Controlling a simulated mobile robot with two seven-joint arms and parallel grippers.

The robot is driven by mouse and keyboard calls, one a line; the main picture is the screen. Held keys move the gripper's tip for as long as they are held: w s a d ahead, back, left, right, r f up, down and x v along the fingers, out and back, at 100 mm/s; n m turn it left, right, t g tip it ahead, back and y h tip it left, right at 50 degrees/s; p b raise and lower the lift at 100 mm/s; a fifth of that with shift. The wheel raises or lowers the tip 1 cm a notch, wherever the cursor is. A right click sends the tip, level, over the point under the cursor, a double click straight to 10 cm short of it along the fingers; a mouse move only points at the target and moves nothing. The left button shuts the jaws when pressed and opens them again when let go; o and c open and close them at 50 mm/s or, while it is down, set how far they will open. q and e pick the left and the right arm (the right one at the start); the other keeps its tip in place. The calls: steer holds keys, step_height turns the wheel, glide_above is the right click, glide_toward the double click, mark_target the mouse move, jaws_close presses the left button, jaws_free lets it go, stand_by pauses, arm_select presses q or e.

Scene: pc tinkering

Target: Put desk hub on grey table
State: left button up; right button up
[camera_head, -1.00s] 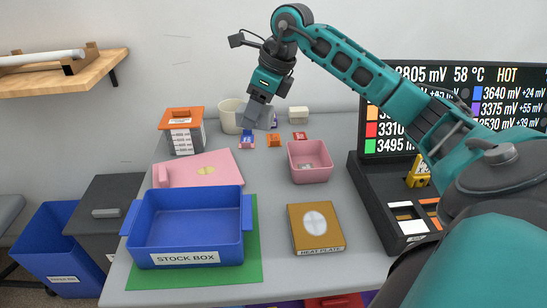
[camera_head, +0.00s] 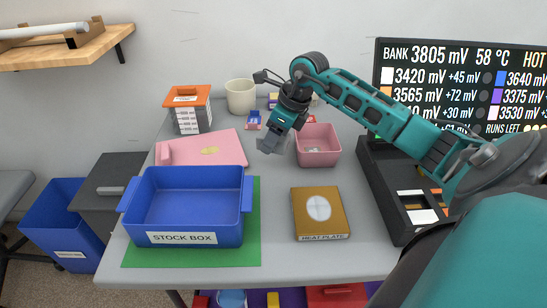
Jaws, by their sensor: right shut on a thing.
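My right gripper (camera_head: 276,136) hangs above the middle of the grey table (camera_head: 275,215), just left of the pink bin. It is shut on a small grey block (camera_head: 270,143), which seems to be the desk hub. The block is small in the picture and partly covered by the gripper, so its details are unclear. It appears to be above the table top, but the gap is hard to judge. My left gripper is not in view.
A pink bin (camera_head: 318,158) stands right of the gripper, with a pink folder-like board (camera_head: 225,140) to the left. The blue stock box (camera_head: 195,238) and heat plate (camera_head: 335,230) are nearer. Bare table lies between them. A display (camera_head: 455,60) stands at right.

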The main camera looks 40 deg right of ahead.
mark_target(268, 166)
step_height(268, 166, down, 6)
steer(key=shift+b, duration=0.4)
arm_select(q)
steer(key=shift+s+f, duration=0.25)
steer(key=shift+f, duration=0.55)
arm_select(e)
steer(key=shift+f, duration=0.1)
steer(key=shift+f, duration=0.25)
steer(key=o, duration=1.1)
steer(key=shift+r, duration=0.1)
steer(key=shift+c, duration=0.2)
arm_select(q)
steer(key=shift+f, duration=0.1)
arm_select(e)
steer(key=shift+r, duration=0.25)
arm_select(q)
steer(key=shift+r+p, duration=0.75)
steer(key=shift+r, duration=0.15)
arm_select(e)
steer(key=v, duration=1.1)
steer(key=shift+s+r, duration=0.2)
steer(key=shift+r, duration=0.2)
